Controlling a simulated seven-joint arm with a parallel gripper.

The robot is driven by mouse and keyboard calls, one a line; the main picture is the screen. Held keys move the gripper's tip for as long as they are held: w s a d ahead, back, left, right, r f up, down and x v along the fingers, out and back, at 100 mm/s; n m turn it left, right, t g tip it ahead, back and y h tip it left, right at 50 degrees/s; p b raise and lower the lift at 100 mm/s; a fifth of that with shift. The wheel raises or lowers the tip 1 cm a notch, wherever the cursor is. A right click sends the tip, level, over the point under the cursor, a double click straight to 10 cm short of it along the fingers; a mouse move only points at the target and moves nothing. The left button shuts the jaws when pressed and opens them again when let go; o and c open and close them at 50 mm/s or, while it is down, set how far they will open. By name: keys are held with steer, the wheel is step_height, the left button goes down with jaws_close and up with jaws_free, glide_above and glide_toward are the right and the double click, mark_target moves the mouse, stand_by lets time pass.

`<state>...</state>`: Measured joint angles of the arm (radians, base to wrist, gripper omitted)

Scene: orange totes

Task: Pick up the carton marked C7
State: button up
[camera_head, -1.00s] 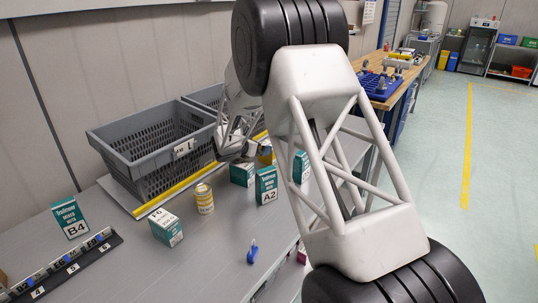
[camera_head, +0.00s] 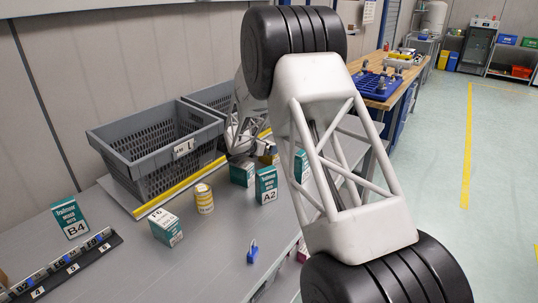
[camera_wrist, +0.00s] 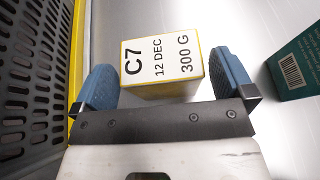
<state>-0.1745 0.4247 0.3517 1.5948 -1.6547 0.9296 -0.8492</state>
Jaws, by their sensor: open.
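The carton marked C7 (camera_wrist: 165,62) shows in the wrist view, a white label face with yellow sides, printed "C7 12 DEC 300 G". It lies between the two blue fingers of my gripper (camera_wrist: 165,75), which is open.
A grey crate (camera_head: 125,147) stands left, behind a yellow strip (camera_head: 180,187). Teal cartons, one marked A2 (camera_head: 266,186), stand close by; a teal one (camera_wrist: 297,62) is right of C7.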

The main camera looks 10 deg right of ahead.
steer(key=shift+x, duration=1.75)
steer(key=c, duration=0.8)
steer(key=shift+o, duration=0.2)
steer(key=shift+r, duration=4.95)
